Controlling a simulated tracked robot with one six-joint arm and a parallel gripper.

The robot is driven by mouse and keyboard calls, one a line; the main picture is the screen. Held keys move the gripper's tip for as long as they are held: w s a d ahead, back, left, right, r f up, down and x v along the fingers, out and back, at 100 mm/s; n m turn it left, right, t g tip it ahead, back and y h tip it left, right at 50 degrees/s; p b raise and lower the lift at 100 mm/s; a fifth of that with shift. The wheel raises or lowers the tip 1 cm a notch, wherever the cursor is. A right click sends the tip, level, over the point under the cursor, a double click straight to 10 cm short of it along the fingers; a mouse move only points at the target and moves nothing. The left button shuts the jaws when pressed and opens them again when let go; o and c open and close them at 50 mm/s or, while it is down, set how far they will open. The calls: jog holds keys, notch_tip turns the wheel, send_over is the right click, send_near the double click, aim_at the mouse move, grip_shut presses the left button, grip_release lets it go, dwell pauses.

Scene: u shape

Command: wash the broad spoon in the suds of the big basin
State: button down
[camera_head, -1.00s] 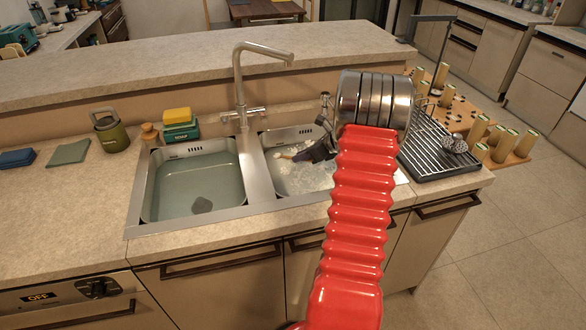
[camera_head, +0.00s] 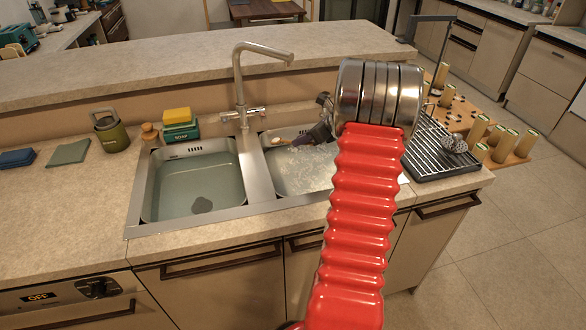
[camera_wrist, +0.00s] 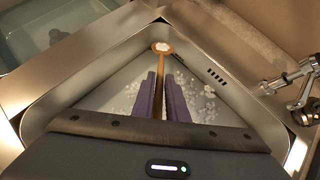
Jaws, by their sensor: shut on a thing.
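My gripper (camera_head: 305,137) is shut on the handle of a wooden spoon (camera_head: 278,141), over the back of the right basin (camera_head: 290,191), which holds white suds. In the wrist view, the purple fingers of my gripper (camera_wrist: 161,82) close on the spoon's brown handle. The spoon's bowl (camera_wrist: 162,47) points away toward a corner of the basin and has white foam on it. The basin wall (camera_wrist: 105,67) and patches of suds show around it. I cannot tell whether the bowl touches the water. My arm hides the basin's right part.
The left basin (camera_head: 148,190) holds clear water. A tap (camera_head: 239,80) rises behind the divider. A yellow sponge on a green soap box (camera_head: 181,132) stands at the back left. A drying rack (camera_head: 435,150) lies right of the sink. The counter at left has free room.

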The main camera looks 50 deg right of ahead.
jog(key=shift+r, duration=3.55)
notch_tip(320, 180, up, 3)
